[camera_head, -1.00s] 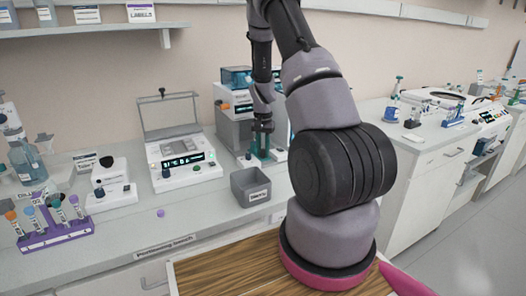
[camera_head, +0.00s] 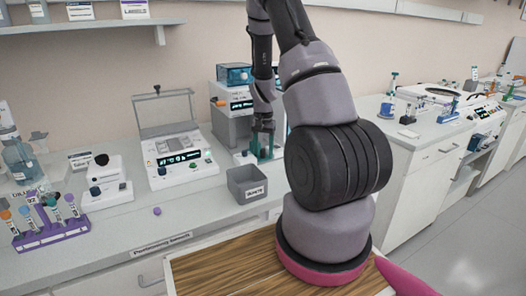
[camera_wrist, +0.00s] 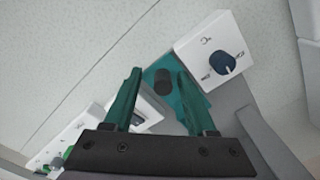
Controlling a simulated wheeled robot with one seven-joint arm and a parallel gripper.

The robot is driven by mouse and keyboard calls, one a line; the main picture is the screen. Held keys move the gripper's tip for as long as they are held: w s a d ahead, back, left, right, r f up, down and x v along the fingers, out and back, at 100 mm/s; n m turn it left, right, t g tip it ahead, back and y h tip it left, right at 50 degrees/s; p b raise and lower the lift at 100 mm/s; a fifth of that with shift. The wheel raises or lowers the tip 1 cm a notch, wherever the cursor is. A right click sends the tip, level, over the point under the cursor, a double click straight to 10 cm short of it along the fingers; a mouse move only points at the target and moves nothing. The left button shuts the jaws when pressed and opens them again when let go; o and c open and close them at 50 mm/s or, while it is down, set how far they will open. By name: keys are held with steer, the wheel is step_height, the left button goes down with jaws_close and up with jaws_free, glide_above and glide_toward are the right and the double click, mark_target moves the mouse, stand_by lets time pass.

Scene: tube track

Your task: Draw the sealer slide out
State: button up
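The sealer (camera_head: 238,122) is a grey machine with a blue top, standing on the bench against the wall. Its slide shows in the wrist view as a teal plate (camera_wrist: 193,100) with a dark round knob (camera_wrist: 163,81). Beside the plate is a white panel with a dark dial (camera_wrist: 222,62). My gripper (camera_wrist: 157,74) has two green fingers, spread apart, with the knob between their tips in the picture. I see no clear contact with the knob. In the head view my gripper (camera_head: 265,150) is low at the sealer's front, partly hiding the slide.
A grey open bin (camera_head: 247,184) stands just in front of the sealer. A white device with a raised clear lid and lit display (camera_head: 178,158) is to the left. A purple tube rack (camera_head: 50,234) stands farther left. A wooden-topped surface (camera_head: 225,268) lies below the bench.

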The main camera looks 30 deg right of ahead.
step_height(320, 180, up, 11)
stand_by(0.6)
steer(key=shift+f, duration=0.1)
steer(key=s+a+r+n+t, duration=0.1)
steer(key=s+a+r, duration=0.2)
steer(key=r, duration=0.3)
steer(key=s+a+r+t+y, duration=0.1)
steer(key=s+a+r, duration=0.2)
steer(key=r, duration=0.3)
steer(key=s+a+r+n+t, duration=0.1)
steer(key=s+a+r+t, duration=0.15)
steer(key=r, duration=0.35)
steer(key=s+a+r+t, duration=0.1)
steer(key=s+a+r, duration=0.1)
steer(key=s, duration=0.3)
steer(key=s+a+r+n, duration=0.1)
steer(key=s+a+r, duration=0.1)
steer(key=s, duration=0.3)
steer(key=s+a+r+n+t+y, duration=0.1)
steer(key=s+a+r, duration=0.2)
steer(key=s+r, duration=0.1)
steer(key=shift+s+r+t, duration=0.2)
steer(key=shift+s+t, duration=0.15)
steer(key=shift+s, duration=0.25)
